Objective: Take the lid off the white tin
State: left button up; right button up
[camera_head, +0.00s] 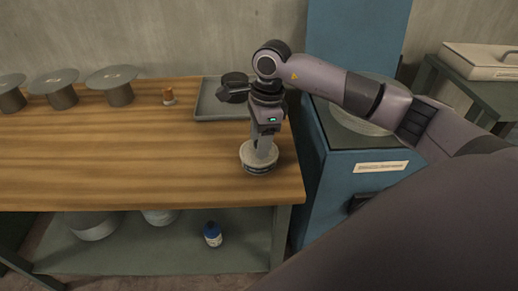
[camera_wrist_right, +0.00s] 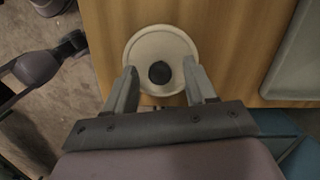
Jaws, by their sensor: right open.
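The white tin (camera_head: 257,168) stands upright on the wooden table near its right front corner, with a dark band around its side. Its round pale lid (camera_wrist_right: 161,42) shows from above in the right wrist view, with a dark round spot or knob at its centre. My right gripper (camera_head: 262,152) points down over the tin in the head view. In the wrist view my right gripper (camera_wrist_right: 163,76) is open, one finger at each side of the lid's near half. I cannot tell whether the fingers touch the lid. My left gripper is not in view.
A grey tray (camera_head: 222,109) lies behind the tin. A blue cabinet (camera_head: 347,180) stands right of the table (camera_head: 120,150). The table's left middle is clear.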

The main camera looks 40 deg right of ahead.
grip_shut()
jog(key=shift+r, duration=0.15)
notch_tip(320, 180, up, 20)
jog(key=p, duration=0.1)
dwell(0.4)
